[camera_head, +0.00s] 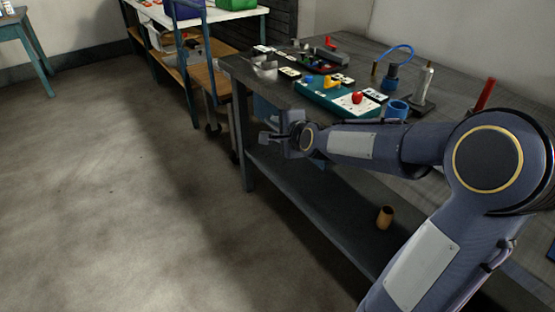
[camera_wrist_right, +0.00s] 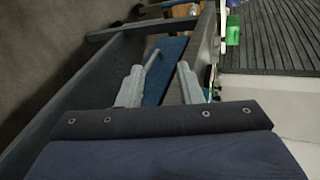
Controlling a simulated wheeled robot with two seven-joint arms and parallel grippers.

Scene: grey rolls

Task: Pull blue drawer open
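The blue drawer (camera_head: 266,112) sits under the dark workbench top in the head view, mostly hidden behind my right gripper (camera_head: 270,138) and forearm. In the right wrist view its blue face (camera_wrist_right: 173,58) shows between and beyond the fingers, with a thin grey handle (camera_wrist_right: 152,59). My right gripper (camera_wrist_right: 160,70) is open, its two grey fingers well apart. The handle appears in the gap, closer to the left finger; I cannot tell whether it touches. How far the drawer stands out is unclear. My left gripper is in neither view.
A tan cup (camera_head: 385,217) stands on the lower shelf (camera_head: 330,205). The floor at left is clear.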

